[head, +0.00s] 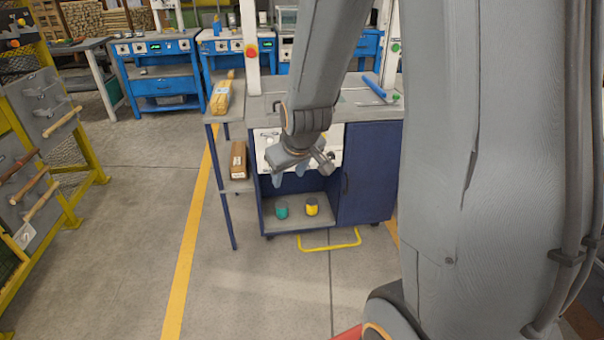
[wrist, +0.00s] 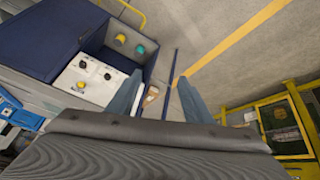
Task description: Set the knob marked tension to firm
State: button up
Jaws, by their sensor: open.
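A white control panel (head: 334,150) is on the front of the dark blue cabinet (head: 372,165); my arm hides its middle in the head view. In the wrist view the panel (wrist: 93,72) shows several small dark knobs, one dark knob (wrist: 82,64) near its upper edge and another (wrist: 107,76) to its right. Their markings are too small to read, so I cannot tell which is tension or how it is set. My gripper (head: 289,175) is open and empty in front of the cabinet. In the wrist view its fingers (wrist: 158,88) are apart, to the right of the panel.
A teal pot (head: 281,210) and a yellow pot (head: 312,206) stand in the cabinet's open lower bay. A yellow floor rail (head: 330,247) lies before it.

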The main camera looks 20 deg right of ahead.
jog(key=w+d+f+n+t+h+b, duration=0.1)
jog(key=w+d+f+t+b, duration=0.2)
jog(key=w+d+f+b, duration=0.4)
jog(key=w+d+f+n+t+h+b, duration=0.2)
jog(key=w+d+f+t+b, duration=0.2)
jog(key=w+d+f+b, duration=0.4)
jog(key=w+d+f+n+t+h+b, duration=0.1)
jog(key=w+d+f+n+t+b, duration=0.1)
jog(key=w+d+f+t+b, duration=0.2)
jog(key=shift+w+d+f+b, duration=0.85)
jog(key=shift+w+f+b, duration=0.9)
jog(key=shift+w+b, duration=2.35)
jog(key=shift+w+d+f+b, duration=0.85)
jog(key=shift+w+f+b, duration=1.25)
jog(key=shift+w, duration=3.55)
jog(key=shift+r+b, duration=0.4)
jog(key=c, duration=1.1)
jog(key=shift+o, duration=0.2)
